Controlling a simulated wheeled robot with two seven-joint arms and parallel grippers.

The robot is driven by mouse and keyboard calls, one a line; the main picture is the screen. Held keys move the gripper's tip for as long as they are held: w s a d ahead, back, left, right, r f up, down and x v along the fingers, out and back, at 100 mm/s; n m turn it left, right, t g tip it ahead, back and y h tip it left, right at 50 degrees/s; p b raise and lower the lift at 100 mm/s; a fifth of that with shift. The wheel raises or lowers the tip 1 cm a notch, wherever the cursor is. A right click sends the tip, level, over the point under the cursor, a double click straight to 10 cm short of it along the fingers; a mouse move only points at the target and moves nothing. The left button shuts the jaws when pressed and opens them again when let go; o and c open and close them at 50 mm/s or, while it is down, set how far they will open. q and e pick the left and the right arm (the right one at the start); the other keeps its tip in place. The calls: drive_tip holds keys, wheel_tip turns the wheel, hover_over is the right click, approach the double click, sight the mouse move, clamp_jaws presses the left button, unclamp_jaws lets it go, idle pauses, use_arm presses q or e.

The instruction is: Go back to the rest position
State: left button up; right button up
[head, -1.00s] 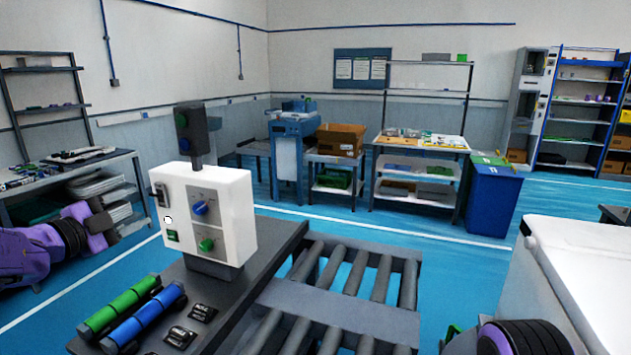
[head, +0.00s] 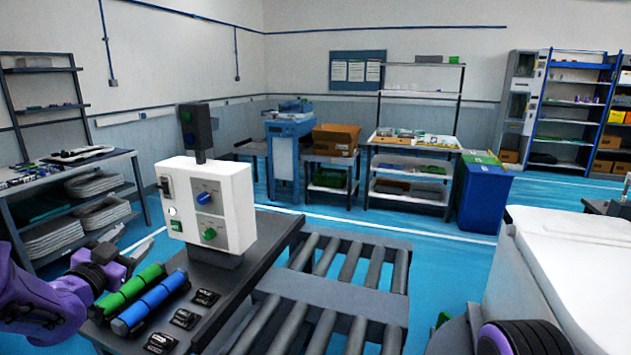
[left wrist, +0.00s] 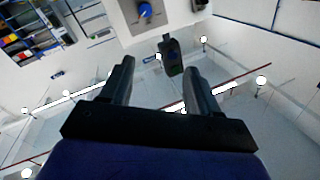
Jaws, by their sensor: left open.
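My left arm (head: 40,300) reaches in from the left edge in the head view. Its gripper (head: 128,256) is small and dark there, left of the white control box and near the green cylinder. In the left wrist view the left gripper (left wrist: 158,68) is open, with nothing between its fingers. The control box (head: 210,208) has a blue knob, a green knob and a dark signal tower (head: 195,132); the tower also shows in the left wrist view (left wrist: 171,56). A purple and black part of my right arm (head: 520,340) shows at the bottom right; its gripper is out of view.
A green cylinder (head: 130,290) and a blue cylinder (head: 150,302) lie on the dark bench beside black switches (head: 186,318). A roller conveyor (head: 345,265) stands right of the box. A white machine surface (head: 570,265) is at right. Blue floor lies open behind.

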use_arm(q)
drive_tip(key=s+d+f+n+g+y+b, duration=0.1)
drive_tip(key=s+f+n+g, duration=0.15)
drive_tip(key=f, duration=0.75)
drive_tip(key=s+d+f+n+g+y+b, duration=0.15)
drive_tip(key=s+f+n, duration=0.25)
drive_tip(key=f, duration=0.5)
drive_tip(key=s+d+f+n+g+y+b, duration=0.1)
drive_tip(key=s+f+n+g+y, duration=0.15)
drive_tip(key=f, duration=0.75)
drive_tip(key=s+d+f+n+g+b, duration=0.2)
drive_tip(key=s+d+f+g, duration=0.1)
drive_tip(key=s+f, duration=0.9)
drive_tip(key=s+d+f+n+g+b, duration=0.1)
drive_tip(key=s+d+f+g+b, duration=0.2)
drive_tip(key=s+f, duration=1)
drive_tip(key=s+g, duration=0.2)
drive_tip(key=s, duration=0.4)
drive_tip(key=shift+n+g, duration=0.35)
drive_tip(key=shift+n, duration=0.05)
drive_tip(key=shift+w+f, duration=0.1)
